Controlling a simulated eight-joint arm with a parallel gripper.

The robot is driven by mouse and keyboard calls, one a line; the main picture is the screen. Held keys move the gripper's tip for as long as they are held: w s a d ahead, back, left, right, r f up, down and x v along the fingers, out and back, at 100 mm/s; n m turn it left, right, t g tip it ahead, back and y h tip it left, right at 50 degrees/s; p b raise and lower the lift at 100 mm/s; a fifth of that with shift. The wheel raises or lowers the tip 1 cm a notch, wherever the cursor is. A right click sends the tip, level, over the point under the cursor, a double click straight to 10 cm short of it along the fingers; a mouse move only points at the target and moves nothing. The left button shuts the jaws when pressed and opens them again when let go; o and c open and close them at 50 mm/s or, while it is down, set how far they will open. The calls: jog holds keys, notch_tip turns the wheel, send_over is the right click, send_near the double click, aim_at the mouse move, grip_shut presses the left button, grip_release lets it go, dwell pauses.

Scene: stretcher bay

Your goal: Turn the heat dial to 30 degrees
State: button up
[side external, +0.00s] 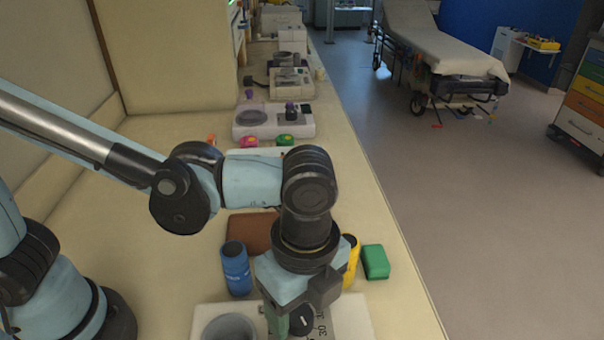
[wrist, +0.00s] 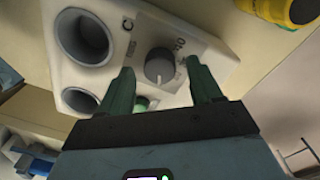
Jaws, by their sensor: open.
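The heat dial (wrist: 160,65) is a dark grey round knob with a pale line on its lower right edge in the wrist view. It sits on a white unit (wrist: 215,65) with two round wells and printed marks, including a C and what looks like 40. In the side view the dial (side external: 302,320) is partly hidden under my wrist, with a printed 30 beside it. My gripper (wrist: 158,70) is open, with one green finger on each side of the dial. I cannot tell whether either finger touches it. The dial's exact setting is not readable.
A blue bottle (side external: 237,268), a brown box (side external: 248,232), a yellow item (side external: 352,262) and a green block (side external: 375,262) stand just behind the unit. More white devices (side external: 272,121) line the counter farther back. The counter's right edge drops to the floor.

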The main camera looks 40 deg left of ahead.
jog(key=shift+f, duration=0.35)
jog(key=c, duration=1)
jog(key=shift+c, duration=0.2)
jog(key=shift+n, duration=0.4)
jog(key=n, duration=0.3)
jog(key=shift+n, duration=0.3)
jog(key=n, duration=0.4)
jog(key=shift+h, duration=0.3)
jog(key=shift+n, duration=0.3)
